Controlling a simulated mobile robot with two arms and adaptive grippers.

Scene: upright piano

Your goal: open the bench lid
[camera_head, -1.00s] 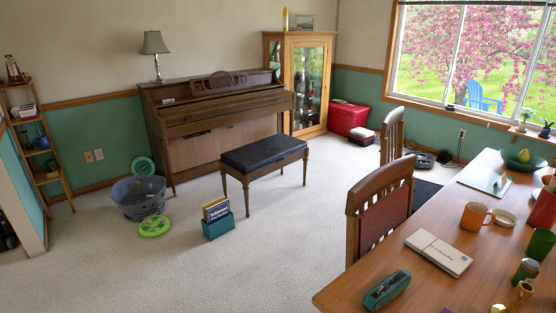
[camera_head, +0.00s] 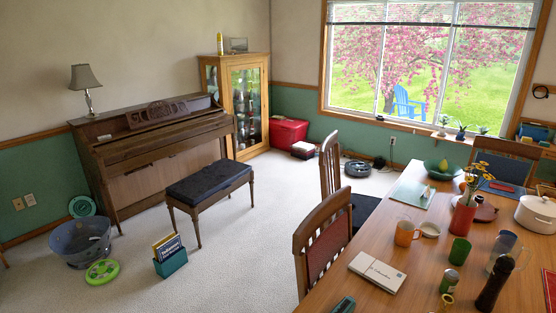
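The piano bench (camera_head: 209,194) stands on the carpet in front of the upright piano (camera_head: 150,150). It has dark wooden legs and a dark padded lid (camera_head: 209,179), which lies flat and looks shut. The bench is some distance away, left of the dining table. Neither of my grippers shows in the head view.
A teal box of books (camera_head: 171,262), a green ring-shaped toy (camera_head: 102,272) and a grey tub (camera_head: 81,240) are on the floor left of the bench. The dining table (camera_head: 425,285) and chairs (camera_head: 323,245) fill the right. Carpet (camera_head: 240,260) between is clear.

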